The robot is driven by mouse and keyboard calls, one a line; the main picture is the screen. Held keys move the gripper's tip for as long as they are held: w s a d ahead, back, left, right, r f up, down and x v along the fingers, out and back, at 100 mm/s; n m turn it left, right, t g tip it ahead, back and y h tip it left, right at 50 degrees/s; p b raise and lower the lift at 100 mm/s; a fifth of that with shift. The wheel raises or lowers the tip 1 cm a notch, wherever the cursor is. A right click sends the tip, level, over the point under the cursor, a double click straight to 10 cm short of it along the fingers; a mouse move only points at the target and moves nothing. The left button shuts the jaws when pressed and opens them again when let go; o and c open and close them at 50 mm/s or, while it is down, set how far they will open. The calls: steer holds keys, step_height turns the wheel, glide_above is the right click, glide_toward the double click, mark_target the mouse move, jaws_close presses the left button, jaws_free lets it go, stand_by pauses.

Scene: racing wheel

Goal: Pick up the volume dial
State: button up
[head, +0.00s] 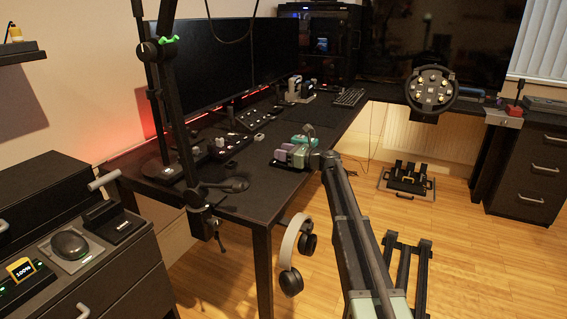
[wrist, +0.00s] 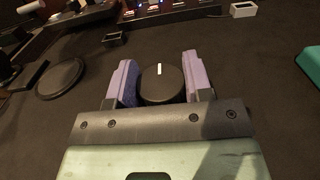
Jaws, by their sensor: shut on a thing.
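The volume dial (wrist: 161,86) is a round black knob with a white line on its top. In the wrist view it sits between the two purple fingers of my gripper (wrist: 160,80). The fingers are shut on its left and right sides. I cannot tell whether the dial is touching the desk or just above it. In the head view my gripper (head: 288,154) is over the front part of the black desk (head: 262,185), and the dial is too small or hidden to make out there.
A round black disc (wrist: 59,79) lies left of my gripper, and a small black box (wrist: 114,39) lies ahead. A white box (wrist: 243,9) is at the top right. A teal object (wrist: 310,66) is at the right edge. Headphones (head: 297,250) hang at the desk's front edge.

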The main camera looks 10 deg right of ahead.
steer(key=shift+c, duration=1.2)
step_height(320, 180, up, 20)
steer(key=p, duration=2)
